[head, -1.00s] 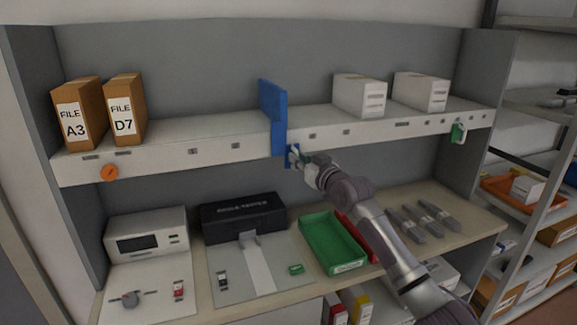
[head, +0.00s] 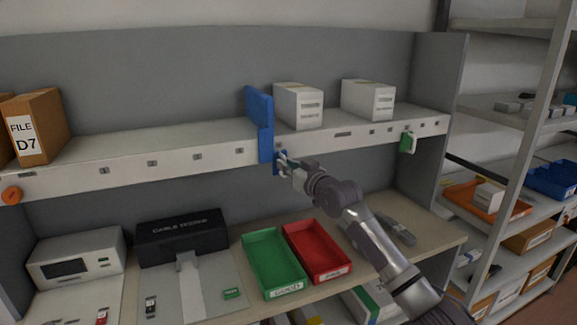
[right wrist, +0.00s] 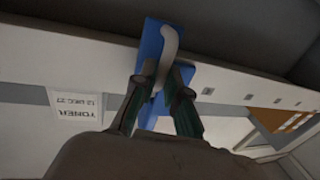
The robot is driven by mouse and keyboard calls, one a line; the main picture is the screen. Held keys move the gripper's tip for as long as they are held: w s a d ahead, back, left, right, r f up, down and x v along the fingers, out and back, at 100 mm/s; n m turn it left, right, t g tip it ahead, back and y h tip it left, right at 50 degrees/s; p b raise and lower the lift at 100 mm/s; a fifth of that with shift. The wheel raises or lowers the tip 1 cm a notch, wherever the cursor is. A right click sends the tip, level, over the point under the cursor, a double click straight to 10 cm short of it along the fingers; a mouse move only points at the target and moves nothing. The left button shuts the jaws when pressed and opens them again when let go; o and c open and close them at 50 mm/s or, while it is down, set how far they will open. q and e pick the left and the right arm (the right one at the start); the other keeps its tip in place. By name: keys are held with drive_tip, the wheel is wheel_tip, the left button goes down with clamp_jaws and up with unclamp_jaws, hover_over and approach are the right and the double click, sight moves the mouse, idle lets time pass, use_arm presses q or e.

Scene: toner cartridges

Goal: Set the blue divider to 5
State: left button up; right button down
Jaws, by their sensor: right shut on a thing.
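The blue divider (head: 259,110) stands upright on the shelf, with its front plate hanging over the pale front rail (head: 180,158). It is just left of the nearer white box (head: 299,105). My right gripper (head: 283,162) is at the lower part of the divider, in front of the rail. In the right wrist view, my right gripper (right wrist: 164,82) is shut around the pale curved handle (right wrist: 169,45) on the blue divider (right wrist: 150,45). Small marks run along the rail on both sides of the divider, but their numbers are too small to read. My left gripper is out of view.
Another white box (head: 368,99) stands farther right on the shelf. A green clip (head: 409,144) and an orange knob (head: 12,194) sit on the rail.

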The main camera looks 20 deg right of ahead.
drive_tip(key=shift+d+r, duration=0.2)
drive_tip(key=shift+r, duration=0.05)
drive_tip(key=c, duration=1.2)
unclamp_jaws()
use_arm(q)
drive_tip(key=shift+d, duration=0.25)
use_arm(e)
drive_tip(key=v, duration=1.2)
drive_tip(key=shift+d, duration=0.15)
drive_tip(key=shift+f, duration=0.1)
